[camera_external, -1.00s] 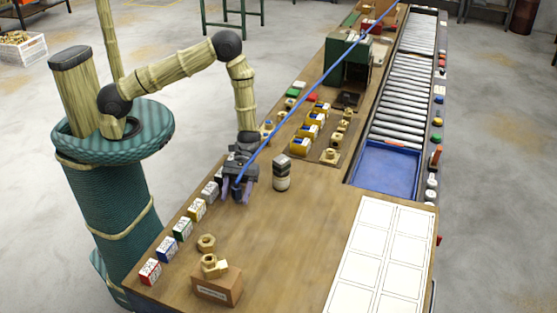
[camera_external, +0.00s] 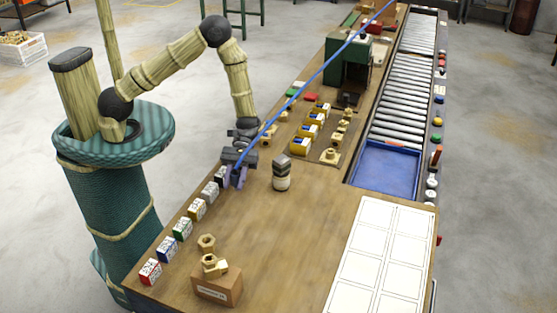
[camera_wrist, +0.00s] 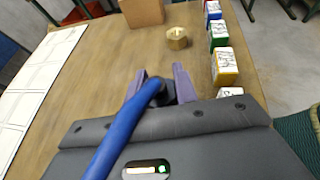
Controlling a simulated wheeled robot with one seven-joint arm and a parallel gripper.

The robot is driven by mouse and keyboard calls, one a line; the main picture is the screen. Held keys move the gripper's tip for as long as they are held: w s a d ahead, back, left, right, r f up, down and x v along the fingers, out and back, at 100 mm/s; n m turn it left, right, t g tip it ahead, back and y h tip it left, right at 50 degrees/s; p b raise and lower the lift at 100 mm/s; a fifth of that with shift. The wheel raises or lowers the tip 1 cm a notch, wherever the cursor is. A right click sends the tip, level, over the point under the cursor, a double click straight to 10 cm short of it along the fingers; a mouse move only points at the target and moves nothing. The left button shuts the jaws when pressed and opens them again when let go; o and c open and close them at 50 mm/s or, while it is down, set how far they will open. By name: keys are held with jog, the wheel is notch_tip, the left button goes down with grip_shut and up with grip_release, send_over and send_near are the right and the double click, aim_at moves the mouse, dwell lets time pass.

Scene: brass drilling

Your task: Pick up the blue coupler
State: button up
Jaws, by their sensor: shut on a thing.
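The blue coupler shows in the wrist view as a thick blue hose (camera_wrist: 118,135) with a dark end (camera_wrist: 161,94) between the purple fingers of my gripper (camera_wrist: 162,82). My gripper is shut on this dark end. In the external view my gripper (camera_external: 234,182) is above the near left part of the wooden table (camera_external: 290,225), fingers pointing down. The blue hose (camera_external: 310,86) runs from it in a taut line to the upper right. The held end is mostly hidden by the gripper there.
A row of small boxes, including a green one (camera_external: 182,228), lines the left table edge. A dark-and-white cylinder (camera_external: 281,173) stands just right of my gripper. A brown box (camera_external: 217,286) and brass nuts (camera_external: 206,242) are in front. The table middle is clear.

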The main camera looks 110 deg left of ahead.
aim_at(234, 177)
jog(key=shift+r, duration=2.3)
